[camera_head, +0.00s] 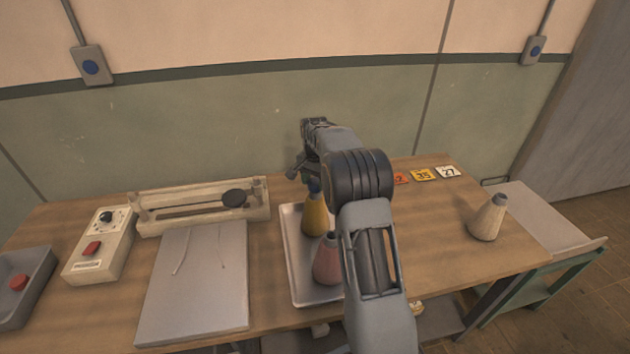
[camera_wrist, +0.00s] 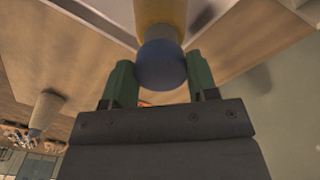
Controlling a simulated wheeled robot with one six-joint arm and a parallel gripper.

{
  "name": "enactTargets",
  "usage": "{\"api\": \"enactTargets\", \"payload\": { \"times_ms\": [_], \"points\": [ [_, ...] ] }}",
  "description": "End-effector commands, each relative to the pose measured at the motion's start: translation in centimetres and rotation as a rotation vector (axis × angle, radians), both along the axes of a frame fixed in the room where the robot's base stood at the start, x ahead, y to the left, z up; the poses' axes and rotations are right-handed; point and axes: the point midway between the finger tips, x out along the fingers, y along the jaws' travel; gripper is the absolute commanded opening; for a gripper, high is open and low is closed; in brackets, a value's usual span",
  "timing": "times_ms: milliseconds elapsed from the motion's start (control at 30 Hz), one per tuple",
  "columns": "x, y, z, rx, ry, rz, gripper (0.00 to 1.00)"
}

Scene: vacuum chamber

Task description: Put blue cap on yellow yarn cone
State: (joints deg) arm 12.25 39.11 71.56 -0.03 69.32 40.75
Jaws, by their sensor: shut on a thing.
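The yellow yarn cone (camera_head: 315,217) stands upright on a metal tray (camera_head: 289,255) on the wooden table, and it also shows in the wrist view (camera_wrist: 160,14). The blue cap (camera_wrist: 161,64) is at the cone's narrow top end, lined up with it; I cannot tell whether it is fully seated. In the head view the cap (camera_head: 313,187) is partly hidden under my arm. My gripper (camera_wrist: 160,82) is shut on the blue cap, with one green finger on each side of it.
A pink cone (camera_head: 327,262) stands in front on the same tray. A cream cone (camera_head: 488,218) stands at the right of the table. Number cards (camera_head: 423,175) lie at the back. A grey board (camera_head: 195,285), a control box (camera_head: 100,245) and a bin with a red cap (camera_head: 19,282) are at left.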

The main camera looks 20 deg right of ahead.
Motion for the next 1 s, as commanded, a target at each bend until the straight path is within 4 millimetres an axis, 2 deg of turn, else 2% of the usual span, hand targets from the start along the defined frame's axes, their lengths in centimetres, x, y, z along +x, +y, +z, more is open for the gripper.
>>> {"api": "enactTargets", "payload": {
  "times_ms": [467,1000],
  "points": [
    [0.0,0.0,-0.2,0.0,0.0,0.0,0.31],
    [0.0,0.0,-2.2,0.0,0.0,0.0,0.31]
  ]
}}
